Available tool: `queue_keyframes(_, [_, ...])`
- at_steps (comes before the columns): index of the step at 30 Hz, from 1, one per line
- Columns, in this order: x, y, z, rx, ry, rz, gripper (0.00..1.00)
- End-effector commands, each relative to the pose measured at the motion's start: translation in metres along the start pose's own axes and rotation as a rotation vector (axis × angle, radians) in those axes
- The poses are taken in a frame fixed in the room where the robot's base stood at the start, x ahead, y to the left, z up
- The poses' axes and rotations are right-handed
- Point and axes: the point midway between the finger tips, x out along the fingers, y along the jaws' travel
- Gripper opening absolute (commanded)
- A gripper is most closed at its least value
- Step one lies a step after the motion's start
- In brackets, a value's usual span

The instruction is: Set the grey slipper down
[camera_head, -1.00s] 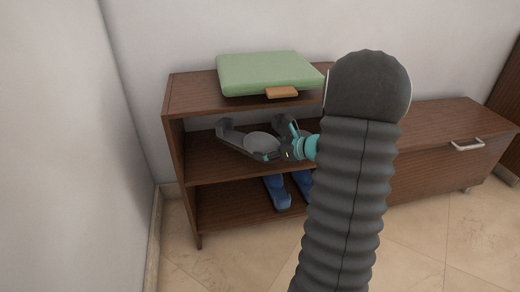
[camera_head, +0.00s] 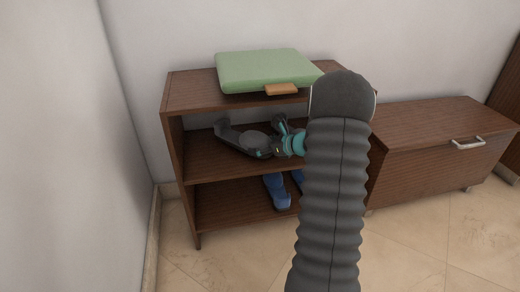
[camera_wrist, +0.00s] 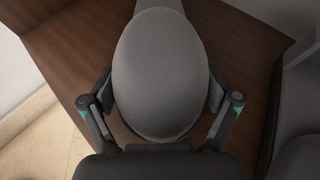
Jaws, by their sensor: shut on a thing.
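The grey slipper (camera_wrist: 160,75) fills the middle of the wrist view, its rounded grey surface towards the camera. My gripper (camera_wrist: 162,98) has one finger on each side of the slipper and is shut on it. In the head view, my gripper and the slipper (camera_head: 255,141) are at the upper shelf (camera_head: 205,168) of the brown rack. I cannot tell whether the slipper touches the board. Its far end is cut off in the wrist view, and my arm hides part of the shelf in the head view.
Another grey shape (camera_wrist: 300,130) stands close at the right edge of the wrist view. Blue footwear (camera_head: 276,190) is on the lower shelf. A green cushion (camera_head: 265,70) lies on the rack top. A low brown cabinet (camera_head: 430,150) stands at the right.

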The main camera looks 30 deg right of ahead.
Motion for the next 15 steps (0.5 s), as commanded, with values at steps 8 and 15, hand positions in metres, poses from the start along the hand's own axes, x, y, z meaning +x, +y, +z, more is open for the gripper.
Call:
queue_keyframes(8, [0.0071, -0.0027, -0.0098, 0.0, 0.0, 0.0, 0.5])
queue_keyframes(15, [0.0083, -0.0027, -0.013, 0.0, 0.0, 0.0, 0.93])
